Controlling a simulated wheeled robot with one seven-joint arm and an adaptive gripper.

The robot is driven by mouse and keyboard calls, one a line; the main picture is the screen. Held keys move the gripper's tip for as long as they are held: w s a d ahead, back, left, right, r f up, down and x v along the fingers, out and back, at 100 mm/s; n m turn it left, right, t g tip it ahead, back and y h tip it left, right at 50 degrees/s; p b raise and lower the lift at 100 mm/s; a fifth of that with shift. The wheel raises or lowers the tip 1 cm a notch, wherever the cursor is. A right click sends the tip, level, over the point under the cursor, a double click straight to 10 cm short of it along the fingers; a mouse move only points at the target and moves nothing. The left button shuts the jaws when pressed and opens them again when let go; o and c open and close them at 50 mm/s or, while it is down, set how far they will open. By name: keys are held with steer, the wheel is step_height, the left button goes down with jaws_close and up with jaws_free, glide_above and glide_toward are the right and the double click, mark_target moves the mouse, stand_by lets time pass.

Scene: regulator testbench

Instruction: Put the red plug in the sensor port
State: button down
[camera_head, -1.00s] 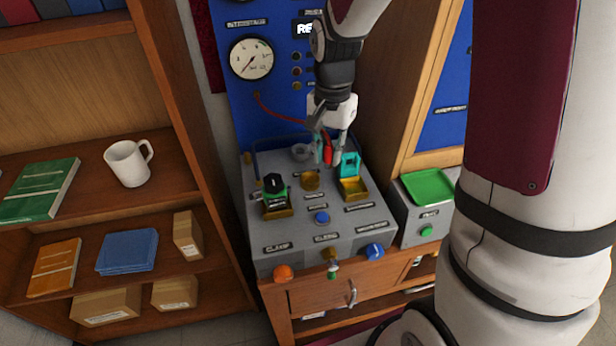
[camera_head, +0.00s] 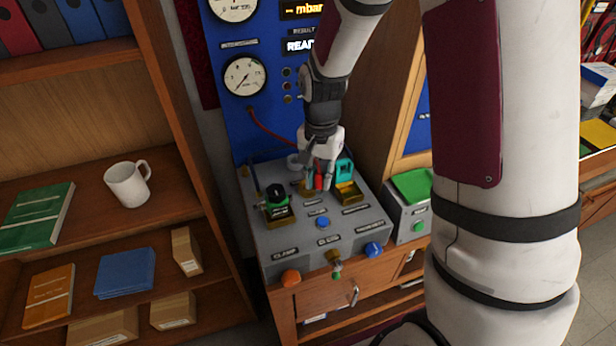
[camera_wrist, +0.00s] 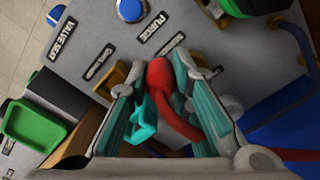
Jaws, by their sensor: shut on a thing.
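The red plug (camera_head: 319,183) is upright in my gripper (camera_head: 318,184), low over the middle of the grey bench top. In the wrist view the red plug (camera_wrist: 158,76) sits between the two fingers of my gripper (camera_wrist: 152,82), with its red hose (camera_wrist: 182,125) bending back toward the blue panel. A brass fitting (camera_head: 305,188) on the bench top, likely the sensor port, is right beside the plug and partly hidden by it.
A black and green part (camera_head: 277,197) stands in a brass holder on the left. A teal part (camera_head: 345,170) stands behind a brass holder (camera_head: 347,192) close on the right. A blue button (camera_head: 323,222) is in front.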

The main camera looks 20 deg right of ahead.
steer(key=w, duration=0.2)
steer(key=w+a, duration=0.1)
steer(key=w, duration=0.1)
steer(key=shift+f, duration=0.2)
steer(key=shift+w+f+p, duration=0.2)
steer(key=shift+f+p, duration=0.1)
steer(key=shift+f, duration=0.6)
steer(key=shift+w+f+p, duration=0.15)
steer(key=shift+f+p, duration=0.1)
steer(key=shift+f, duration=0.65)
steer(key=shift+f, duration=0.1)
steer(key=c, duration=1.4)
jaws_free()
steer(key=shift+c, duration=0.2)
step_height(320, 180, up, 12)
steer(key=b, duration=0.2)
steer(key=s+r+n+t, duration=0.3)
steer(key=s+r+n, duration=0.1)
steer(key=s+r, duration=0.7)
steer(key=s+r+n+t, duration=0.2)
steer(key=s+r+n, duration=0.2)
steer(key=s, duration=0.8)
steer(key=shift+s+r+n+t, duration=0.15)
steer(key=shift+r+n+t, duration=0.15)
steer(key=shift+r+n, duration=0.15)
